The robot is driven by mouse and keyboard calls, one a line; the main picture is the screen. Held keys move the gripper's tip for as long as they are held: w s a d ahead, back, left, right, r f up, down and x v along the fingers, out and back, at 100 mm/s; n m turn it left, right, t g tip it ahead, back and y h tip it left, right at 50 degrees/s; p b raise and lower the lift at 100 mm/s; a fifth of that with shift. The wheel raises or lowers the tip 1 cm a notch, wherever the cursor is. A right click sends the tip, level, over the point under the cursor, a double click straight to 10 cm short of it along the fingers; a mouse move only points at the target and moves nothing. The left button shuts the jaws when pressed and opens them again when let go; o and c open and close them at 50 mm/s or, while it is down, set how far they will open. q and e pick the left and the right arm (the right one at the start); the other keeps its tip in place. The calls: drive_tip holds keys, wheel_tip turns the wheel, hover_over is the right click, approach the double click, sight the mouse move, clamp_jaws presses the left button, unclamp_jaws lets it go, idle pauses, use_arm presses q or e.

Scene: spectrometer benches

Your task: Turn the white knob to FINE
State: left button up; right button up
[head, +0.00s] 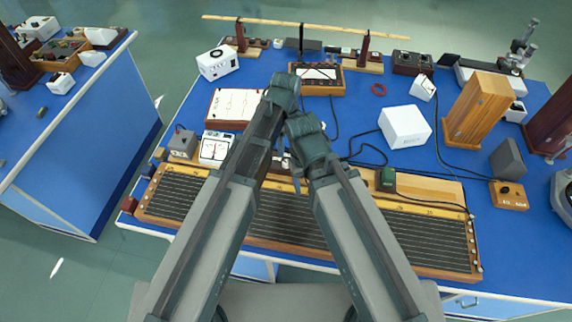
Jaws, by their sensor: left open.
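I cannot make out a white knob or a FINE mark in the head view; the dials are too small or hidden by my arms. My left gripper (285,165) is mostly hidden between my two arms, over the back edge of the long slatted board (400,232). It is open, and I see nothing held in it. A white-faced meter (214,148) stands to its left. My right arm crosses the middle of the bench, and its gripper does not show.
The blue bench carries a white box (404,126), a wooden block (478,110), a white-topped panel (235,104) and a small wooden box with a dark knob (508,195). Dark cables lie right of my arms. Bare blue surface shows at right centre. Another bench (95,130) stands left.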

sight(286, 162)
use_arm(q)
wheel_tip(286, 162, down, 9)
drive_tip(key=b, duration=0.7)
drive_tip(key=shift+r+b, duration=0.2)
drive_tip(key=shift+b, duration=0.1)
use_arm(e)
wheel_tip(286, 162, down, 9)
drive_tip(key=shift+r, duration=0.15)
use_arm(q)
clamp_jaws()
